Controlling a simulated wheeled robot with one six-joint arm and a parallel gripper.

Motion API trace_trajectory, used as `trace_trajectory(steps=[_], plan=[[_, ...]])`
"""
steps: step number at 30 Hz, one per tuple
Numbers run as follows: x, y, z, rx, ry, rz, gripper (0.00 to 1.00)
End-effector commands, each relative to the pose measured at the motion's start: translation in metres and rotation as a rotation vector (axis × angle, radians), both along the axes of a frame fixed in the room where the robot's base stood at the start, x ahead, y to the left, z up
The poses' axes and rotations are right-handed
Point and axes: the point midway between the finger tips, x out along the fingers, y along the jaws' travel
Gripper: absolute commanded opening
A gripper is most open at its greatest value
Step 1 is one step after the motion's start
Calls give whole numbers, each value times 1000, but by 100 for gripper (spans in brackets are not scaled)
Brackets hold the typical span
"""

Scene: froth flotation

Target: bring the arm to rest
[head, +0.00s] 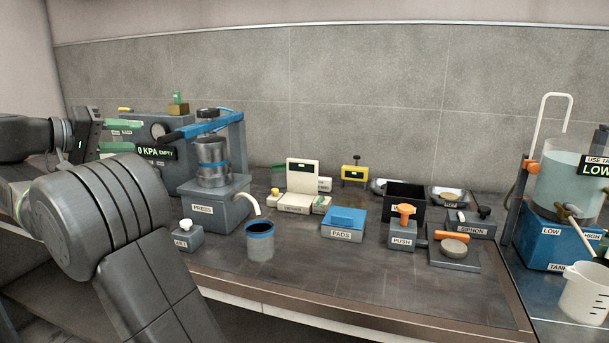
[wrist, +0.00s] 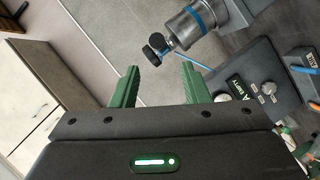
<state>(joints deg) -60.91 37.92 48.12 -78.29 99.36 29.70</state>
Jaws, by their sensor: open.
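My gripper (head: 138,136) is at the left of the head view, raised above the bench's left end, with its green fingers pointing right. In the wrist view my gripper (wrist: 158,72) shows two green fingers spread apart with nothing held between them. A steel cylinder with a blue band (wrist: 192,24) and a black knob lies past the fingertips there. My large dark arm links fill the lower left of the head view and hide part of the bench.
The press (head: 205,206) with its blue-banded canister (head: 213,160) stands right of my gripper, near a "0 KPA EMPTY" display (head: 156,152). A blue-rimmed cup (head: 260,243), the pads box (head: 344,224) and push unit (head: 402,235) stand rightward. A tank (head: 568,185) and white jug (head: 585,293) are far right.

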Motion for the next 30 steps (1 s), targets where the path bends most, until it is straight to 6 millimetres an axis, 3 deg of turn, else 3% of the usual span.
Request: trace_trajectory(steps=[15,22,30], plan=[[81,-65,-24,-1,2,-4,41],[76,-80,-25,3,3,54,41],[75,-84,-22,1,4,73,41]])
